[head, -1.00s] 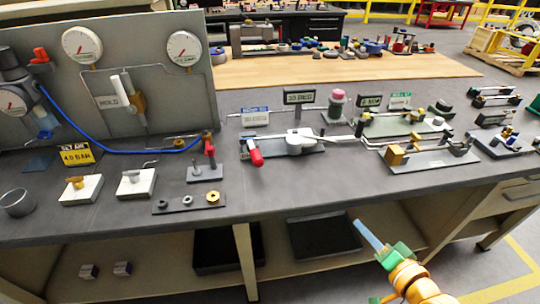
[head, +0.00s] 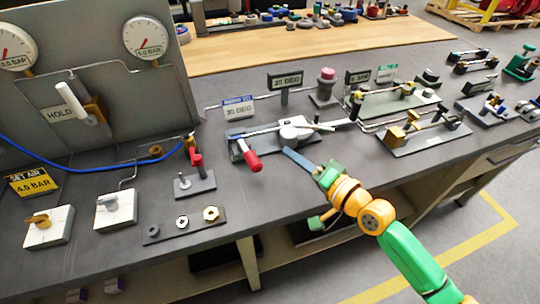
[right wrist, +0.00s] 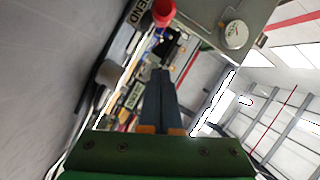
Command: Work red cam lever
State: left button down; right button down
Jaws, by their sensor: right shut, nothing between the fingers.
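A lever with a red grip (head: 252,162) sticks out toward the front edge from a grey plate fixture with a white round body (head: 295,130) on the bench. A smaller upright red lever (head: 196,158) stands on a small grey base to its left. I cannot tell which of them is the cam lever. My right gripper (head: 287,152) is shut and empty, its fingers pointing to the right side of the red grip, apart from it. In the right wrist view a red rounded end (right wrist: 162,12) shows beyond the shut fingertips (right wrist: 166,74). My left gripper is not in view.
A "30 DEG" sign (head: 285,80) stands behind the fixture. A plate with nuts (head: 183,222) lies in front of the small red lever. A brass-fitted fixture (head: 425,138) is to the right. A gauge panel (head: 90,80) rises at the back left.

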aim_at(250, 153)
jog(key=a, duration=0.1)
jog(key=w+a+f+p, duration=0.1)
jog(key=a, duration=0.3)
jog(key=shift+w+f+p, duration=0.3)
jog(key=shift+f, duration=0.1)
jog(key=shift+s+a+f, duration=0.15)
jog(key=shift+s+a, duration=0.05)
jog(key=shift+s, duration=0.15)
jog(key=shift+f, duration=0.1)
jog(key=shift+w, duration=0.15)
jog(key=shift+a, duration=0.1)
